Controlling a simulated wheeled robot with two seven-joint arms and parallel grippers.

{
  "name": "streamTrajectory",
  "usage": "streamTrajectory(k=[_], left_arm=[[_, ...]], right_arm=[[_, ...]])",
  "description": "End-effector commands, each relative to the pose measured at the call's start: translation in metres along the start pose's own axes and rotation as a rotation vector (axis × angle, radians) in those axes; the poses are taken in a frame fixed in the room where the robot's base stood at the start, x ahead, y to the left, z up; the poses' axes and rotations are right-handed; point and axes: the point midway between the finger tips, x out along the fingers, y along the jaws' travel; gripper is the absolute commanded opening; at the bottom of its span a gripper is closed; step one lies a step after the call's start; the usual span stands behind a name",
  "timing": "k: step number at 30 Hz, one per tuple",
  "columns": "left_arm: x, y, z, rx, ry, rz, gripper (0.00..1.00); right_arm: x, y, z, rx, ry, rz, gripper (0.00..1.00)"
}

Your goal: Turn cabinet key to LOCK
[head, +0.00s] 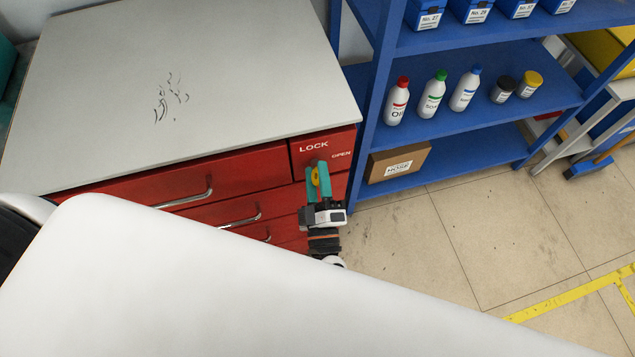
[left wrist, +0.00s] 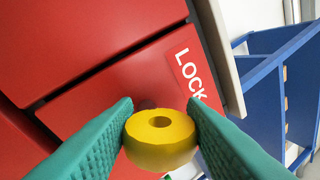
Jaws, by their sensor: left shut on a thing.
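The red cabinet (head: 240,172) has a grey top and stands at the left in the head view. Its upper right panel carries the white words LOCK (head: 313,146) and OPEN (head: 341,155). The yellow key (head: 315,177) has a round head with a hole and sits at this panel, below the words. My left gripper (head: 318,171) is shut on the key with its green fingers. In the left wrist view the key's yellow head (left wrist: 160,138) is between the fingers, near the word LOCK (left wrist: 189,76). The key's shaft is mostly hidden. My right gripper is not in view.
Metal drawer handles (head: 182,193) stick out to the left of the gripper. A blue shelf (head: 465,125) with bottles, jars and a cardboard box (head: 397,163) stands close at the right. The tiled floor (head: 480,235) in front of the shelf is clear.

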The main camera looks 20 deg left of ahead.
Motion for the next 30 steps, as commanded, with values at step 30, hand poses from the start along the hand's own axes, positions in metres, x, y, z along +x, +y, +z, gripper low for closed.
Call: streamTrajectory(k=[30], left_arm=[[-0.002,0.004,-0.002,-0.487,-0.158,0.004,0.15]], right_arm=[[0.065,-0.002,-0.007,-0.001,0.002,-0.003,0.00]])
